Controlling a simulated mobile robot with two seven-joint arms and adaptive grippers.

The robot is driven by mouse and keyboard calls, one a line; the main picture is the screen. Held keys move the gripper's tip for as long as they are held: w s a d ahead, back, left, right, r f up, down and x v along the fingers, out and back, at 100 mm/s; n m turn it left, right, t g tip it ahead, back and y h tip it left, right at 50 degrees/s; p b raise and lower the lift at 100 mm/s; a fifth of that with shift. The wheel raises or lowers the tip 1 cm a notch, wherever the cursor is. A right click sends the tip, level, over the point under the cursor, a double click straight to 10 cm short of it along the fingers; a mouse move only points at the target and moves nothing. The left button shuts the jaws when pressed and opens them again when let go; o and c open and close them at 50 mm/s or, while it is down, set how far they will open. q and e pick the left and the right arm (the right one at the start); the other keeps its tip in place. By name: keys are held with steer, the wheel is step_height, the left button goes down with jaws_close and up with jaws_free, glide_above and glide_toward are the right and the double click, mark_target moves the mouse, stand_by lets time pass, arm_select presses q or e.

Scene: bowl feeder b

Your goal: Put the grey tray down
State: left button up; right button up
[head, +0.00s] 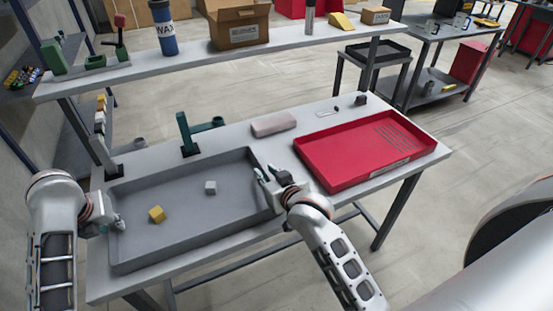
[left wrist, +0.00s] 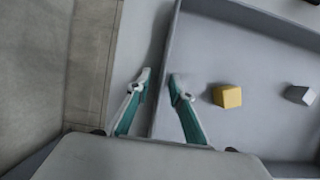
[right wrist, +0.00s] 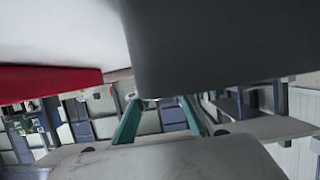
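The grey tray (head: 190,238) lies on the near left of the table, seemingly flat on it. A yellow cube (head: 156,214) and a small grey cube (head: 210,187) are inside it; both also show in the left wrist view. My left gripper (left wrist: 158,85) is at the tray's left wall, fingers apart, one inside and one outside the wall, with a gap showing. My right gripper (head: 267,175) is at the right wall, its fingers apart. In the right wrist view a large dark grey surface, probably the tray, hides the area above the fingertips.
A red tray (head: 330,178) stands on the right of the table (head: 240,250). A green fixture (head: 187,135) and a grey-pink block (head: 273,123) are behind the grey tray. A raised shelf (head: 190,60) with a bottle and a cardboard box (head: 238,24) runs along the back.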

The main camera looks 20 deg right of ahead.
arm_select(q)
steer(key=v, duration=0.7)
steer(key=shift+r, duration=0.25)
arm_select(e)
steer(key=v, duration=1.2)
steer(key=shift+r, duration=0.1)
arm_select(q)
steer(key=shift+s, duration=0.1)
